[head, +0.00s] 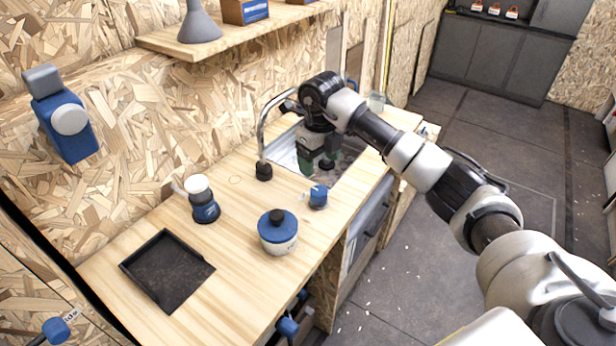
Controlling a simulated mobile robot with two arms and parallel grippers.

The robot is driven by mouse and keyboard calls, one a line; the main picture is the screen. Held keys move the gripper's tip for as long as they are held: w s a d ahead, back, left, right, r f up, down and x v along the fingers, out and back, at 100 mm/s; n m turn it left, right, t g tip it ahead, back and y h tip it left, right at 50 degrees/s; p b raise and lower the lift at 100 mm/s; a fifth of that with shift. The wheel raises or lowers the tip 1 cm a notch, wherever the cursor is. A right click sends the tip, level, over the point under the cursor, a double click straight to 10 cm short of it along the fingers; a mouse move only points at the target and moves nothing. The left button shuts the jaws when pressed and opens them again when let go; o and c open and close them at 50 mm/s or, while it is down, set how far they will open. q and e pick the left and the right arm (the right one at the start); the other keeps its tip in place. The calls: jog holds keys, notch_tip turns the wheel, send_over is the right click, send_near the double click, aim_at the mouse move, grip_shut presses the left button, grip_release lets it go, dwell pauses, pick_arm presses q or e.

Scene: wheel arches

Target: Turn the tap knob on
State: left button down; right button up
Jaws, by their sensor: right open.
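My right gripper (318,165) is open, pointing down over the sink, to the right of the spout. The wrist and arm hide part of the tap and sink, and I cannot make out a knob on the tap clearly. A small blue knob-like piece (318,196) stands on the counter in front of the sink, apart from the gripper. My left gripper is not in view.
On the wooden counter (235,245) are a blue-lidded jar (277,232), a blue and white container (203,200) and a black tray (167,270). A shelf (235,37) with a grey funnel (199,22) is above. Floor is open at right.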

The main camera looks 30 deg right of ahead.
aim_at(319, 191)
jog(key=shift+w+d, duration=0.1)
jog(key=shift+w, duration=0.25)
jog(key=shift+s+f, duration=0.1)
jog(key=shift+f, duration=0.25)
jog(key=f, duration=0.2)
jog(key=f+p, duration=0.1)
jog(key=s+f+p, duration=0.1)
jog(key=f, duration=0.1)
jog(key=shift+f, duration=0.3)
jog(key=f, duration=0.2)
jog(key=shift+w+f, duration=0.2)
jog(key=shift+f, duration=0.75)
jog(key=c, duration=0.9)
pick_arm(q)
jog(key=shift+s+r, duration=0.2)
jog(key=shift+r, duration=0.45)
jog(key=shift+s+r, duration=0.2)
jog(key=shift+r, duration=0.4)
